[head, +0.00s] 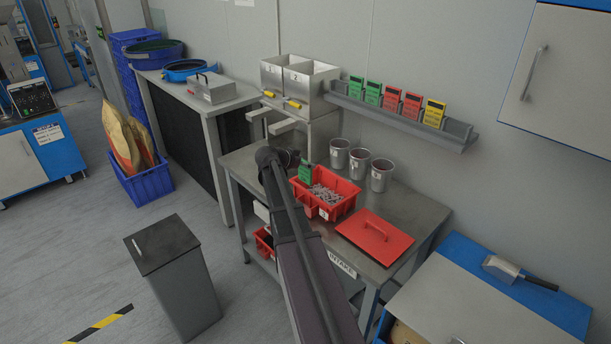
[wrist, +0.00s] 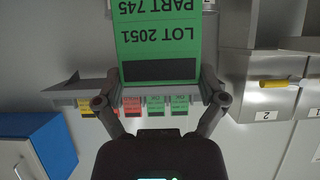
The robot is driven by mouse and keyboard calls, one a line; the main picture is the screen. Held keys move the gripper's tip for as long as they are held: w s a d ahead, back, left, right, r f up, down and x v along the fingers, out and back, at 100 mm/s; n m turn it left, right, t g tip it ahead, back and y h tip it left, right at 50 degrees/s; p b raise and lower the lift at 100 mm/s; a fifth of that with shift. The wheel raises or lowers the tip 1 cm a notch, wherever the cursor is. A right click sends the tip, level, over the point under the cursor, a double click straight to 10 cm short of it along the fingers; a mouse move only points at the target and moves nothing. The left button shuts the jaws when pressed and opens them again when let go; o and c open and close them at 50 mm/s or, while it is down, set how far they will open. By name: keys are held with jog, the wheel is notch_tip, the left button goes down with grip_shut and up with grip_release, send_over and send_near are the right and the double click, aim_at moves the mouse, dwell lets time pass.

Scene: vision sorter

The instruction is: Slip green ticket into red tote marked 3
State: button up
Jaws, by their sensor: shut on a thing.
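My gripper (wrist: 160,98) is shut on a green ticket (wrist: 158,38), which reads LOT 2051, PART 745 upside down in the wrist view. In the head view the green ticket (head: 306,174) appears upright at the back left of the open red tote (head: 345,208). I cannot tell if its lower edge is above or inside the rim. The tote stands on the metal table and holds many small grey parts. A small white label is on its front; its number is too small to read. My arm hides part of the tote's left side.
A red lid (head: 375,238) lies right of the tote. Several metal cups (head: 382,175) stand behind it. Numbered metal bins (head: 300,75) are at the back. A wall rack (head: 400,119) holds green, red and yellow tickets. Another red bin (head: 264,243) sits below the tabletop.

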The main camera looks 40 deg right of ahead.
jog(key=shift+s+a+f, duration=0.2)
jog(key=shift+s, duration=0.2)
jog(key=shift+s+a+f, duration=0.2)
jog(key=shift+s, duration=0.2)
jog(key=shift+f+b, duration=0.35)
jog(key=shift+b, duration=0.15)
notch_tip(320, 180, down, 7)
jog(key=b, duration=0.7)
dwell(0.4)
jog(key=shift+f, duration=0.15)
jog(key=shift+a+y+p, duration=0.15)
jog(key=shift+y+p, duration=0.15)
jog(key=shift+p, duration=0.1)
dwell(1.1)
jog(key=shift+f, duration=0.1)
dwell(0.8)
jog(key=shift+f+b, duration=0.75)
jog(key=shift+b, duration=0.1)
dwell(1.9)
